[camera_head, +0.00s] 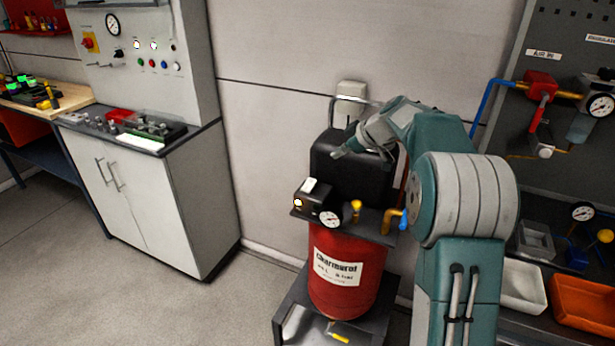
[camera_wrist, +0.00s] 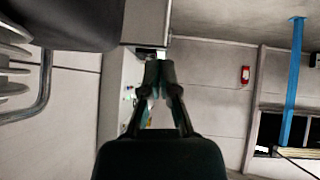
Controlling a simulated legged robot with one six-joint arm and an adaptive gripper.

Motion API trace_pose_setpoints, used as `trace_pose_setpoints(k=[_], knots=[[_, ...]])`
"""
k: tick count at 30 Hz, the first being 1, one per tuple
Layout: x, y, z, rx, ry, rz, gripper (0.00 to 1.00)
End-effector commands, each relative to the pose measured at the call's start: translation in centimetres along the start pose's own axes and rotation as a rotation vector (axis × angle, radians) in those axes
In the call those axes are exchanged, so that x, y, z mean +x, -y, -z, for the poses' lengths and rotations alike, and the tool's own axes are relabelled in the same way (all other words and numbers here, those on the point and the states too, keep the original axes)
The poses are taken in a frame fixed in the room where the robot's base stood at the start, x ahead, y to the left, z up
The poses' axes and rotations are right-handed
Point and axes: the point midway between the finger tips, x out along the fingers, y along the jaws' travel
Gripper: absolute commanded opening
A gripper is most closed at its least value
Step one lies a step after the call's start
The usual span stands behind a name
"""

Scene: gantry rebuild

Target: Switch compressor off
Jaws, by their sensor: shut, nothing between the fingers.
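A round gauge (camera_head: 330,218) is just below the box. My gripper (camera_head: 337,154) appears over the motor cover, above and right of the switch box, apart from the box. In the wrist view my gripper (camera_wrist: 159,70) is shut and empty; the switch box cannot be made out there.
A yellow knob (camera_head: 356,210) and brass fitting (camera_head: 388,218) sit right of the gauge. A silver handle (camera_head: 345,98) rises behind the motor cover. A white cabinet (camera_head: 165,205) stands left, with free floor between. A pegboard with air fittings (camera_head: 541,95) is right.

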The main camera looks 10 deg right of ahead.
Motion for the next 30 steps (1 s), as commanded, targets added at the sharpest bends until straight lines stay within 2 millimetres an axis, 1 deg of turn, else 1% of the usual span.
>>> trace_pose_setpoints(k=[10, 13, 17, 29, 30], knots=[[0.4, 0.2, 0.3, -0.003, 0.004, -0.002, 0.0], [1.3, 0.3, 0.4, -0.004, 0.005, -0.001, 0.0], [3.4, 0.3, 0.3, -0.003, 0.005, 0.001, 0.0], [10.8, 0.2, 0.2, -0.001, 0.005, 0.0, 0.0], [11.1, 0.2, -0.5, 0.001, 0.006, 0.0, 0.0]])
